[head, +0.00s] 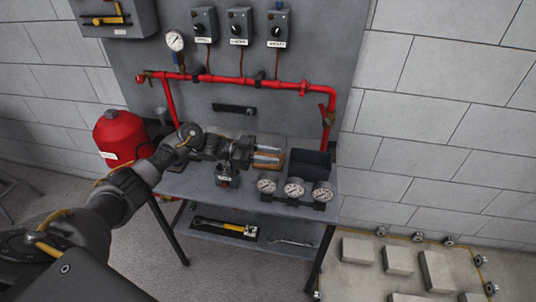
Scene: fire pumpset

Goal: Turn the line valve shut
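A red pipe (225,79) runs across the grey back panel and bends down at its right end. A red fitting with a handle (325,110) sits on the right downpipe; it is small, and I cannot tell whether this is the line valve or how far it is turned. Another red fitting (141,78) is at the pipe's left end. My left gripper (270,154) is over the bench, below the pipe and left of the downpipe, touching neither. Its fingers look apart, with a brownish block showing at them. My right gripper is out of view.
The grey bench (190,183) carries a dark box (310,163) and three gauges (294,187) at its right. A red tank (120,138) stands at the left. Switch boxes (240,24) hang above the pipe. Tools lie on the lower shelf. Floor blocks (398,261) lie at right.

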